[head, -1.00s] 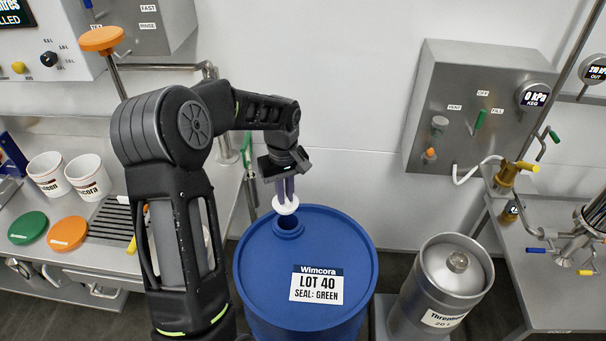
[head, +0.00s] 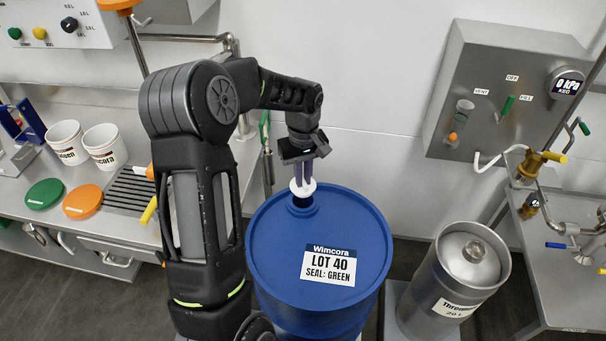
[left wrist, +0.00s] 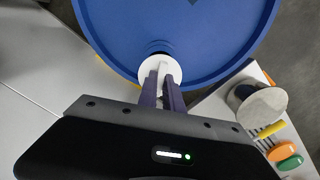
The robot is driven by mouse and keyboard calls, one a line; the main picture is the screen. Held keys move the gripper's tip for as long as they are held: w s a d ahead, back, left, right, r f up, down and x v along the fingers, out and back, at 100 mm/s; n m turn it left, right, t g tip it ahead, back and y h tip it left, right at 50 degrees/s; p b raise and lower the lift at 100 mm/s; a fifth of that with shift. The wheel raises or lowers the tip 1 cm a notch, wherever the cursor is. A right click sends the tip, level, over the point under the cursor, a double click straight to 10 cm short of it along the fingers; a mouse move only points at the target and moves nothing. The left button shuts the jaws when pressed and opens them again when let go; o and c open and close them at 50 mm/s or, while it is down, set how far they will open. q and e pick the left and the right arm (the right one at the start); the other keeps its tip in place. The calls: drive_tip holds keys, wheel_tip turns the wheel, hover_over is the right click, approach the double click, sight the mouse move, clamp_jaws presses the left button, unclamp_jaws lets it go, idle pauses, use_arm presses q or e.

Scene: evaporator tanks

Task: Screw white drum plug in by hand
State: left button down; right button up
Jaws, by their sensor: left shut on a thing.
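The white drum plug (head: 303,188) is pinched between the purple-grey fingers of my left gripper (head: 303,174), which points down. The plug is just above the dark bung hole (head: 302,204) near the back rim of the blue drum (head: 275,255). I cannot tell whether it touches the hole's collar. In the left wrist view, the plug (left wrist: 154,66) shows at the fingertips, with part of the ringed opening (left wrist: 158,47) behind it on the drum top (left wrist: 205,35). My right gripper is not in view.
A steel keg (head: 470,258) stands right of the drum. A grey valve panel (head: 490,110) hangs on the wall. At left, a bench holds green (head: 45,193) and orange (head: 82,201) lids and two white tubs (head: 105,147). The drum top around the label (head: 329,265) is clear.

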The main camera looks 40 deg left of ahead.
sight(303, 189)
use_arm(q)
drive_tip(key=shift+f+b, duration=0.5)
drive_tip(key=shift+f, duration=0.5)
idle(0.4)
drive_tip(key=shift+f+b, duration=0.2)
drive_tip(key=shift+b, duration=0.1)
drive_tip(key=shift+f+b, duration=1.15)
drive_tip(key=shift+f, duration=0.4)
drive_tip(key=c, duration=1.4)
unclamp_jaws()
drive_tip(key=shift+c, duration=0.2)
drive_tip(key=shift+r, duration=0.15)
drive_tip(key=shift+r+p, duration=2.1)
drive_tip(key=shift+r, duration=0.85)
